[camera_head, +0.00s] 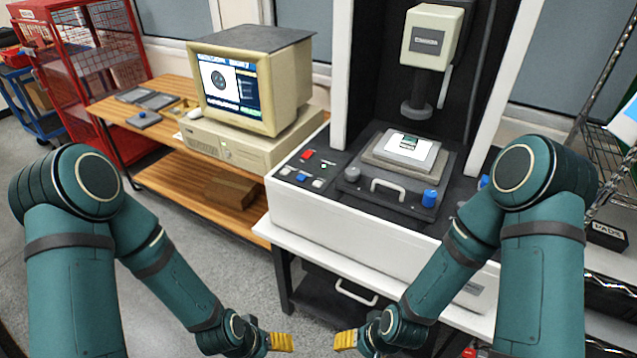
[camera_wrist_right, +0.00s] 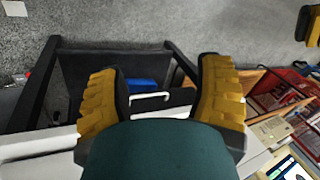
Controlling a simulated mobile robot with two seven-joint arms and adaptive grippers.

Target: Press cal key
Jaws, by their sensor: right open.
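The measuring machine (camera_head: 350,225) is a white bench unit with a dark top. A small key panel (camera_head: 310,170) at its left front corner carries a red key (camera_head: 307,155), a pale key with blue (camera_head: 301,177) and other small keys; their labels are too small to read. My right gripper (camera_head: 345,341) is below and in front of the machine, apart from the keys. In the right wrist view its yellow fingers (camera_wrist_right: 160,80) are spread, with nothing between them. My left gripper (camera_head: 281,342) is low, left of the right one; its finger gap cannot be made out.
A computer monitor (camera_head: 240,85) stands on a wooden bench (camera_head: 160,130) left of the machine. A blue knob (camera_head: 429,198), a grey knob (camera_head: 352,174) and a handle (camera_head: 388,187) rise from the machine top. A red cage (camera_head: 85,60) stands far left; a wire rack (camera_head: 612,140) is at right.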

